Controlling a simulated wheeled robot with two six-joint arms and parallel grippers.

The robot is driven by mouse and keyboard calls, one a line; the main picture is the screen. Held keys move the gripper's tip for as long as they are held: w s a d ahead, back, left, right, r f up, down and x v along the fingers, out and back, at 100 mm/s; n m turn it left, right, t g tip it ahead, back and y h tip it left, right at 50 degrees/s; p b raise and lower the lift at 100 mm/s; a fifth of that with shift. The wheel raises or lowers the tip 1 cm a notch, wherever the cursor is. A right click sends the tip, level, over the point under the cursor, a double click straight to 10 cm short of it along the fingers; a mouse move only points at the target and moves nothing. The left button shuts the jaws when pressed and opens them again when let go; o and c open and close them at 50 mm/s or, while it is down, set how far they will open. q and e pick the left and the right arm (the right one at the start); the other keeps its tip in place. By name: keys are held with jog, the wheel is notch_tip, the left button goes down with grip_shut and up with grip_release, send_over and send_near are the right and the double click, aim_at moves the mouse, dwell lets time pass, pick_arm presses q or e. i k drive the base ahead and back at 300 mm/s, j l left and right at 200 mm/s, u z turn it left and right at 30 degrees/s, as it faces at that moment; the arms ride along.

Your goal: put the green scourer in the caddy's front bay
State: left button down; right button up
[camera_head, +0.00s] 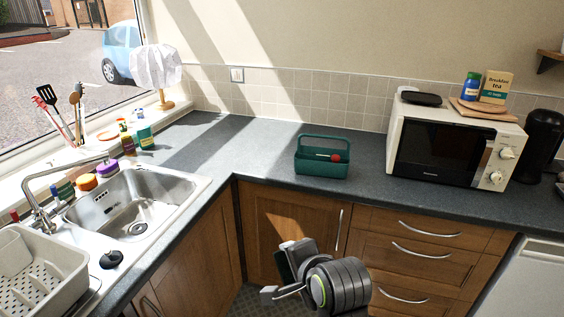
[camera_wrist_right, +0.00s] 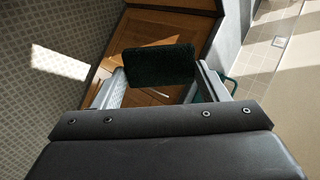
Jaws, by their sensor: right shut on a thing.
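The dark green scourer (camera_wrist_right: 158,63) is held between the two fingers of my right gripper (camera_wrist_right: 160,85) in the right wrist view. A teal part of the caddy (camera_wrist_right: 229,86) shows beyond the right finger in the wrist view. My left gripper is out of view.
A microwave (camera_head: 455,148) stands right of the caddy, with a board, jar and tea box on top. The sink (camera_head: 135,205) and dish rack (camera_head: 40,270) are at left, with bottles and a lamp behind. The counter (camera_head: 240,150) left of the caddy is clear.

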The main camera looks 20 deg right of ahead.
aim_at(315, 172)
jog(key=i+l+u, duration=0.15)
jog(key=l+u, duration=0.2)
jog(key=l, duration=0.5)
jog(key=l+u, duration=0.4)
jog(key=l, duration=0.45)
jog(key=k+l+u, duration=0.1)
jog(key=l+u, duration=0.25)
jog(key=l, duration=0.5)
